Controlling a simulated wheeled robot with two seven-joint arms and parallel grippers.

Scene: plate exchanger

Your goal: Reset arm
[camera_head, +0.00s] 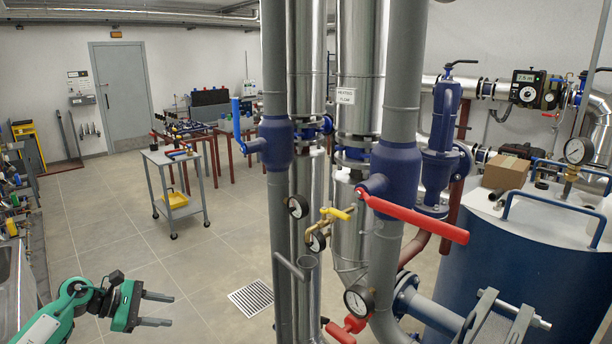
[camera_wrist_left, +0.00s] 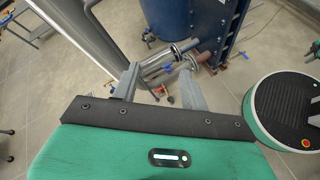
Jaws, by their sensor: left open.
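My left gripper (camera_head: 158,309) is at the lower left of the head view, on a green arm that comes in from the left edge. Its two grey fingers are apart and point right, with nothing between them. It hangs over bare floor, apart from the pipes. In the left wrist view the gripper (camera_wrist_left: 160,84) shows its two fingers spread, with pipework and a blue tank (camera_wrist_left: 206,22) farther off behind them. My right gripper is not in the head view.
Vertical pipes with a blue-handled valve (camera_head: 276,143) and a red-handled valve (camera_head: 415,217) stand mid-view. A blue tank (camera_head: 560,265) bearing a cardboard box (camera_head: 505,172) is at right. A grey cart (camera_head: 170,157) stands at left. Tiled floor between the gripper and pipes is free, with a drain (camera_head: 251,298).

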